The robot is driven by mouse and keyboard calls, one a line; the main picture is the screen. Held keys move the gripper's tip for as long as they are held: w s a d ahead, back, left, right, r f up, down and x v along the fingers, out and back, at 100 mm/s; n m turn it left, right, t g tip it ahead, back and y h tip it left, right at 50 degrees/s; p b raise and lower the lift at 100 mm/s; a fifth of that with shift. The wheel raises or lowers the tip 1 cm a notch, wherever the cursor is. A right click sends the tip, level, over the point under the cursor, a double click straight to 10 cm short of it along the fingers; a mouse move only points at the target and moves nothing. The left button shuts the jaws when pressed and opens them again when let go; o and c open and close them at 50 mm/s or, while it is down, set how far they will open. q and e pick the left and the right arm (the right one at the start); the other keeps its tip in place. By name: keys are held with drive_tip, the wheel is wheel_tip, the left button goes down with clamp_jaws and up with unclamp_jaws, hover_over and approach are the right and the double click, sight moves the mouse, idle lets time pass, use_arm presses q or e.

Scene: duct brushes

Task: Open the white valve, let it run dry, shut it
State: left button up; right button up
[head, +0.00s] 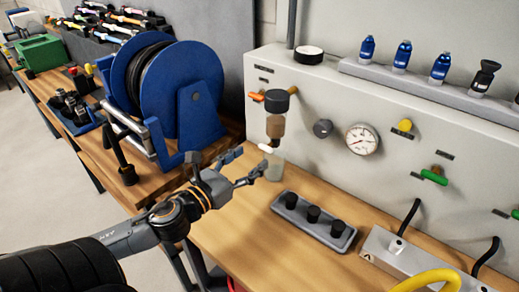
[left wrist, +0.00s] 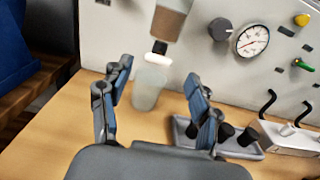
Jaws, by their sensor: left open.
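The white valve (head: 266,148) is a small white lever under a filter bowl (head: 275,127) with brownish contents, fixed to the grey panel. The lever also shows in the left wrist view (left wrist: 154,59), lying roughly level below the bowl's black outlet. A translucent cup (left wrist: 148,90) stands on the bench below it; in the head view the cup (head: 275,168) is partly behind my gripper. My left gripper (head: 252,164) is open and empty in front of the cup and valve, its fingers spread to either side of them in the wrist view (left wrist: 158,74). My right gripper is out of view.
A blue hose reel (head: 195,90) stands left of the panel. A grey tray with black knobs (head: 313,214) lies right of the cup. The panel carries a gauge (head: 362,139) and a dark knob (head: 323,128).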

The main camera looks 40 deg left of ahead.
sight(264, 148)
use_arm(q)
drive_tip(key=w, duration=0.3)
drive_tip(key=shift+w+d, duration=0.1)
drive_tip(key=shift+w, duration=0.1)
drive_tip(key=shift+w+p, duration=0.3)
drive_tip(key=shift+w, duration=0.3)
drive_tip(key=shift+d, duration=0.1)
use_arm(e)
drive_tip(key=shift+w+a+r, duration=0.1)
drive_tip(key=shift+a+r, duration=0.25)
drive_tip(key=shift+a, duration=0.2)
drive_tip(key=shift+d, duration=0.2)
use_arm(q)
drive_tip(key=c, duration=1.2)
drive_tip(key=shift+o, duration=0.2)
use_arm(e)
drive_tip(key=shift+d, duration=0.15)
